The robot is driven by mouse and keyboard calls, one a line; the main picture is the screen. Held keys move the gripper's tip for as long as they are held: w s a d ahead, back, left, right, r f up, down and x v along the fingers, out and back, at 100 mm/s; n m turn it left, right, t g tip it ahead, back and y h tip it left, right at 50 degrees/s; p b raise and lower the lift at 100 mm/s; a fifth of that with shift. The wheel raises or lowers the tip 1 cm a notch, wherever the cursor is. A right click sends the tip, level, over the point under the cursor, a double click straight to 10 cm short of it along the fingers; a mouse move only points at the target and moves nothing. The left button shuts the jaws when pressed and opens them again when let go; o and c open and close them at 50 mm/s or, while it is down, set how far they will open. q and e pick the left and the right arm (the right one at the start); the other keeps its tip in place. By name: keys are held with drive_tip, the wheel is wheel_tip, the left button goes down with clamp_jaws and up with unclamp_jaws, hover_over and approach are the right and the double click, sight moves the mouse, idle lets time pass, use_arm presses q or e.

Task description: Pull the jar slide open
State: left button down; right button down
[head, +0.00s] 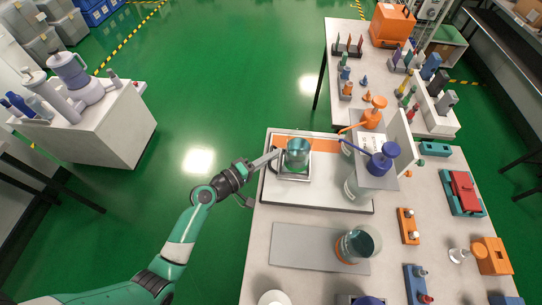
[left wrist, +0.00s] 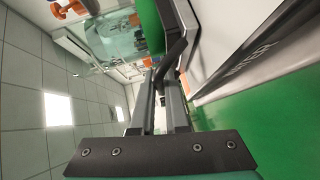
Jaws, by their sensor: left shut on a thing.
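A clear teal jar (head: 298,151) stands upright on a small grey square plate (head: 291,175), the jar slide, at the left end of a white-bordered tray (head: 300,199) on the bench. My left gripper (head: 272,158) reaches in from the left to the plate's left side. In the left wrist view my left gripper (left wrist: 160,82) is shut on a dark bent bar (left wrist: 173,50), which looks like the slide's handle. The exact contact is partly hidden by the fingers. A large clear jar (left wrist: 115,38) also shows there. My right gripper is in neither view.
A grey stand plate (head: 372,176) with blue and orange pump heads rises right of the jar. A large glass beaker (head: 357,244) stands on a grey mat (head: 300,246) in front. Green floor is open left of the bench.

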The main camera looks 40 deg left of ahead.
use_arm(q)
drive_tip(key=c, duration=0.9)
unclamp_jaws()
drive_tip(key=shift+d, duration=0.1)
drive_tip(key=shift+c, duration=0.2)
drive_tip(key=shift+s+r, duration=0.1)
drive_tip(key=shift+s, duration=0.2)
drive_tip(key=s+a+r+p, duration=0.1)
drive_tip(key=s+p, duration=0.1)
drive_tip(key=s, duration=0.8)
drive_tip(key=shift+s+r, duration=0.2)
drive_tip(key=shift+s, duration=0.2)
